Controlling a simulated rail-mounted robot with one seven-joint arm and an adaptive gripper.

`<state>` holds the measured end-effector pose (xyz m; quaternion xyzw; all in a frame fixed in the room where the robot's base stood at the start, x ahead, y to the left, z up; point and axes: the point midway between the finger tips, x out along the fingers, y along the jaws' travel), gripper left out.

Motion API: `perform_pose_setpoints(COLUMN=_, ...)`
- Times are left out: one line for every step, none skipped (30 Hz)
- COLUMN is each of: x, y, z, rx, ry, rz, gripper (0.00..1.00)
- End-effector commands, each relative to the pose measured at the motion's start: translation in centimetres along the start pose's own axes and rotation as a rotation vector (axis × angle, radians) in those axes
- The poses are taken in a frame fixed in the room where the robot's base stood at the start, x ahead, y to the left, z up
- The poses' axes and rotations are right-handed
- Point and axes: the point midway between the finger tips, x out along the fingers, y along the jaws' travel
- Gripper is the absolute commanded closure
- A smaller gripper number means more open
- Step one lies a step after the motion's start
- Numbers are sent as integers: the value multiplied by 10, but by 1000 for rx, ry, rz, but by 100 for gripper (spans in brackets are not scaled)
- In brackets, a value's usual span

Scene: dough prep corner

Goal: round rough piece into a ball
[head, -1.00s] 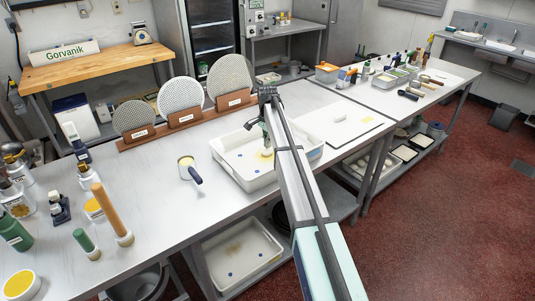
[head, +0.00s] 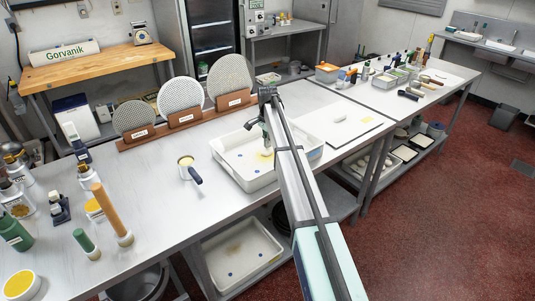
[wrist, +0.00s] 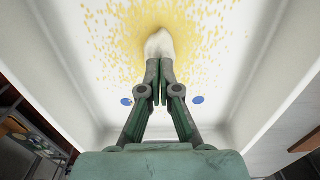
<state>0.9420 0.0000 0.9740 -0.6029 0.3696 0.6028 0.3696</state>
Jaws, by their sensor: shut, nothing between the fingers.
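A white tray (head: 284,174) on the near table holds a yellow, grainy patch (head: 264,155), which spreads across its floor in the wrist view (wrist: 205,30). A pale, rounded lump (wrist: 160,44), probably the rough dough piece, lies in that patch just past my fingertips. My gripper (wrist: 160,64) is shut and empty, its tips close against the near side of the lump; I cannot tell if they touch. The gripper hides the lump's near side. In the head view my gripper (head: 267,146) is low inside the tray, and the lump is not clear there.
Blue dots mark the tray floor, two beside my fingers (wrist: 198,100). A white board (head: 335,130) with a small pale piece (head: 340,119) lies right of the tray. Round discs (head: 181,97) stand behind. Bottles crowd the far left.

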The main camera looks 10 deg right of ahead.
Motion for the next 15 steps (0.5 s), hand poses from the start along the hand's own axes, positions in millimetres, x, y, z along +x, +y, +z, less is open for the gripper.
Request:
perform_pose_setpoints(x=0, y=0, z=0, rx=0, ry=0, rz=0, gripper=100)
perform_pose_setpoints(x=1, y=0, z=0, rx=0, ry=0, rz=0, gripper=100)
perform_pose_setpoints(x=1, y=0, z=0, rx=0, ry=0, rz=0, gripper=100)
perform_pose_setpoints(x=2, y=0, z=0, rx=0, ry=0, rz=0, gripper=100)
perform_pose_setpoints(x=2, y=0, z=0, rx=0, ry=0, rz=0, gripper=100)
perform_pose_setpoints(x=3, y=0, z=0, rx=0, ry=0, rz=0, gripper=100)
perform_pose_setpoints(x=4, y=0, z=0, rx=0, ry=0, rz=0, gripper=100)
perform_pose_setpoints(x=5, y=0, z=0, rx=0, ry=0, rz=0, gripper=100)
perform_pose_setpoints(x=6, y=0, z=0, rx=0, ry=0, rz=0, gripper=100)
perform_pose_setpoints(x=6, y=0, z=0, rx=0, ry=0, rz=0, gripper=100)
perform_pose_setpoints(x=7, y=0, z=0, rx=0, ry=0, rz=0, gripper=100)
perform_pose_setpoints(x=8, y=0, z=0, rx=0, ry=0, rz=0, gripper=100)
perform_pose_setpoints(x=9, y=0, z=0, rx=0, ry=0, rz=0, gripper=100)
perform_pose_setpoints(x=10, y=0, z=0, rx=0, ry=0, rz=0, gripper=100)
perform_pose_setpoints(x=10, y=0, z=0, rx=0, ry=0, rz=0, gripper=100)
